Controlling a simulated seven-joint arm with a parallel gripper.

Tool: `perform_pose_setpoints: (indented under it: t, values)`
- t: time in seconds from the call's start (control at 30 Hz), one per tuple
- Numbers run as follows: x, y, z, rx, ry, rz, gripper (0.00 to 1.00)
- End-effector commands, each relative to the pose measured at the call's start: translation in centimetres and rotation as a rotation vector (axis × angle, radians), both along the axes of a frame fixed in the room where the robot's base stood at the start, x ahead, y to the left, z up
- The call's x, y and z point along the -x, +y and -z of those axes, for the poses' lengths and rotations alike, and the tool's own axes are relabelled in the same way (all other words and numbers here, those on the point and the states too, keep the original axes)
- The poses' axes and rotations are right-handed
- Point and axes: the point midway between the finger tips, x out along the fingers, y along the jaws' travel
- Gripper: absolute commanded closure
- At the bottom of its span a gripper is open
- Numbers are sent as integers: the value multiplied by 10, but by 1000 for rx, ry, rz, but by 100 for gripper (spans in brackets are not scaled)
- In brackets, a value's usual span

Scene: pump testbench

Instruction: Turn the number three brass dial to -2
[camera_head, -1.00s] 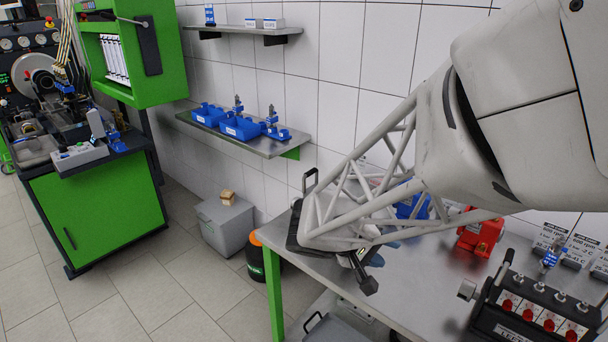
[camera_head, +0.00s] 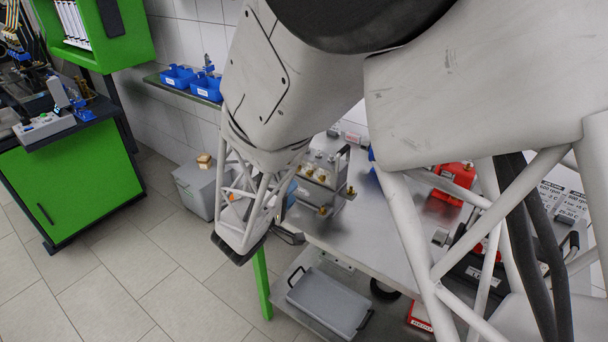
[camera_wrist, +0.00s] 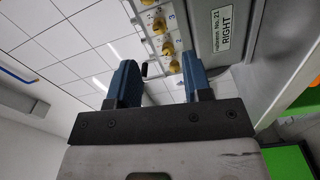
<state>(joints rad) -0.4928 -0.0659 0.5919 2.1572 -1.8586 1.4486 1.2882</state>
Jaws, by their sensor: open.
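A metal unit with brass dials (camera_head: 322,178) stands near the left end of the steel bench. In the wrist view several brass dials run in a row beside small blue numerals. The dial by the numeral that looks like 3 (camera_wrist: 159,26) is near the top; its pointer reading is too small to tell. My gripper (camera_wrist: 159,66) is open and empty, its two blue fingers apart. The lower dials lie just beyond the fingertips, near the right finger. In the head view my gripper (camera_head: 288,195) is beside the unit's left side, partly hidden by my wrist.
A grey panel labelled RIGHT (camera_wrist: 235,30) is close to the right finger. The unit has a black handle (camera_head: 345,158). Open floor lies left of the bench.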

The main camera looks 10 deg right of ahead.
Motion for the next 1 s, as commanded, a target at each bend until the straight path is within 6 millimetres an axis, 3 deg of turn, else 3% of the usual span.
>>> perform_pose_setpoints:
  t: [0.47,1.0]
  values:
    - [-7,-8,0,-1,1,3,55]
    - [-43,-42,-1,-1,1,3,55]
